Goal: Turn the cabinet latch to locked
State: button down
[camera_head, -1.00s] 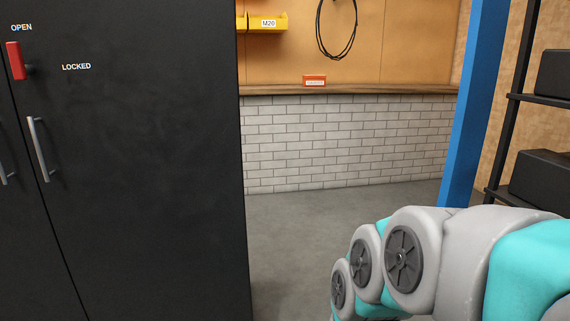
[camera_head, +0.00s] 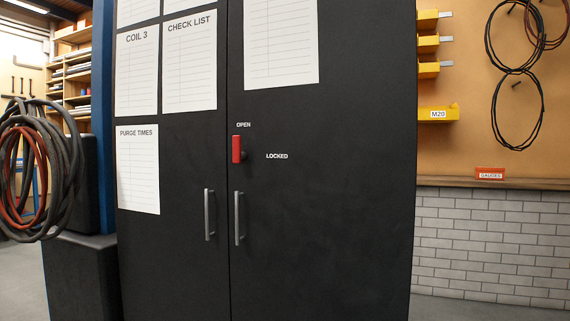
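The black cabinet (camera_head: 320,230) stands upright in the middle of the view with both doors shut. Its red latch (camera_head: 237,149) sits near the seam between the doors, on the right door. The latch handle is vertical, below the OPEN label (camera_head: 243,125). The LOCKED label (camera_head: 277,156) is to the right of the latch. Two vertical metal handles, one on the left door (camera_head: 209,214) and one on the right door (camera_head: 238,218), are below the latch. My gripper and arm do not show in this view.
Paper sheets (camera_head: 138,170) hang on the cabinet doors. Coiled hoses (camera_head: 62,170) hang at the left above a dark box (camera_head: 80,270). At the right are a white brick wall (camera_head: 490,240), a wooden ledge (camera_head: 450,182), yellow bins (camera_head: 437,113) and black cable loops (camera_head: 517,110).

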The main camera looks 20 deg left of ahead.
aim_at(238, 155)
jog(key=u, duration=1.35)
